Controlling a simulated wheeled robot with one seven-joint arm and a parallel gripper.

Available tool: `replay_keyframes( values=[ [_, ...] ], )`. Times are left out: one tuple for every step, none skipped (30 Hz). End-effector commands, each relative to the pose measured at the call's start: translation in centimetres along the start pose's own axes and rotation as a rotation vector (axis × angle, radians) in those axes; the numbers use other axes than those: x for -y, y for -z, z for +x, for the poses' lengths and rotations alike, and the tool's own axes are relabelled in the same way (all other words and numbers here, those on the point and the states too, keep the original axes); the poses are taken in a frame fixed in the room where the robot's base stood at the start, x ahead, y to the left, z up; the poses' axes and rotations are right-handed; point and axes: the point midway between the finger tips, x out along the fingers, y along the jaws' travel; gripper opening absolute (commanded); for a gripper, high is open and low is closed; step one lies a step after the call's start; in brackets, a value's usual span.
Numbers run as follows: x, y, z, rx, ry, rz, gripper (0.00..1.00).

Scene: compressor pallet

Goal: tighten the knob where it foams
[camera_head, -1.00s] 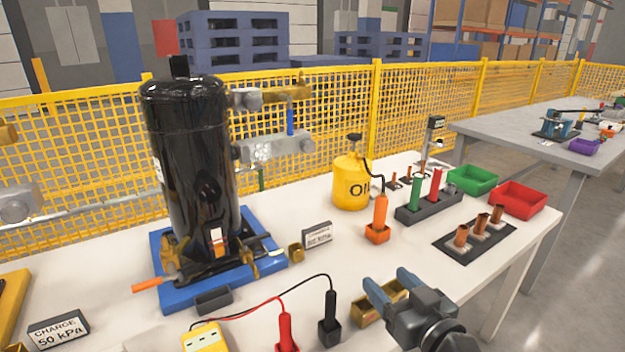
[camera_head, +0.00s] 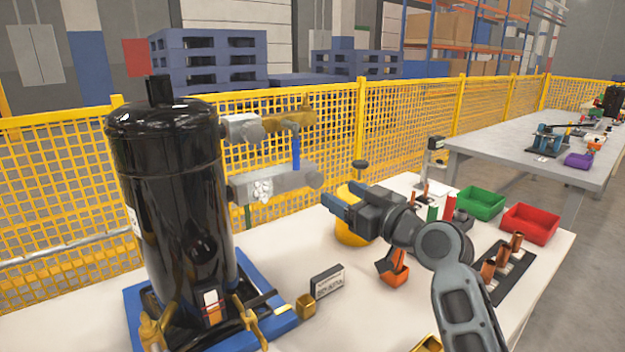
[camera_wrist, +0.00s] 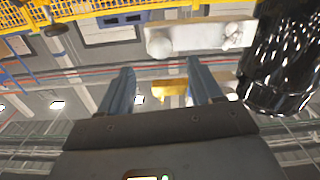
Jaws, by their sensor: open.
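White foam (camera_head: 262,190) clings to the lower grey valve block (camera_head: 285,181) beside the black compressor (camera_head: 180,200). The block has a rounded grey end (camera_head: 313,178) on its right. An upper grey fitting (camera_head: 243,128) with a brass body (camera_head: 285,122) sits above and shows no clear foam. My gripper (camera_head: 340,205) is open and empty, raised to the right of the lower block and apart from it. In the wrist view my open fingers (camera_wrist: 158,75) point toward the fittings; the foam (camera_wrist: 233,36) and block (camera_wrist: 195,37) show beyond them, with the compressor (camera_wrist: 285,60) at right.
A yellow oil can (camera_head: 352,230) stands behind and below my gripper. An orange holder (camera_head: 394,270), a green bin (camera_head: 480,203), a red bin (camera_head: 530,223) and copper stubs (camera_head: 502,252) stand to the right. A yellow mesh fence (camera_head: 410,118) runs behind the table.

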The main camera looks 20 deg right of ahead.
Motion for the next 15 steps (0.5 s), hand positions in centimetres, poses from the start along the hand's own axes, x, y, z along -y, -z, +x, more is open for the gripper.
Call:
replay_keyframes(
  values=[
    [0.0, 0.1, 0.5, 0.001, 0.002, 0.000, 0.64],
    [0.1, 0.1, 0.8, 0.000, 0.002, 0.000, 0.64],
    [0.1, 0.1, 1.4, -0.001, 0.002, 0.000, 0.64],
    [0.1, 0.1, 1.8, 0.000, 0.002, 0.000, 0.64],
    [0.1, 0.2, 2.3, 0.000, 0.003, 0.000, 0.64],
    [0.1, 0.1, 2.9, 0.000, 0.003, 0.000, 0.64],
    [0.1, 0.2, 3.4, 0.000, 0.002, 0.000, 0.64],
    [0.1, 0.1, 3.9, 0.000, 0.001, 0.000, 0.64],
    [0.1, 0.1, 4.5, 0.000, 0.002, 0.000, 0.64],
    [0.1, 0.1, 4.9, 0.000, 0.002, 0.000, 0.64],
    [0.1, 0.1, 5.3, 0.000, 0.001, 0.000, 0.64],
    [0.1, 0.1, 5.8, 0.000, 0.001, 0.001, 0.64],
    [0.1, 0.1, 6.2, -0.001, 0.001, 0.001, 0.64],
    [0.1, 0.1, 6.5, 0.000, 0.001, 0.001, 0.64],
    [0.1, 0.1, 6.8, 0.000, 0.001, 0.001, 0.64]
  ],
)
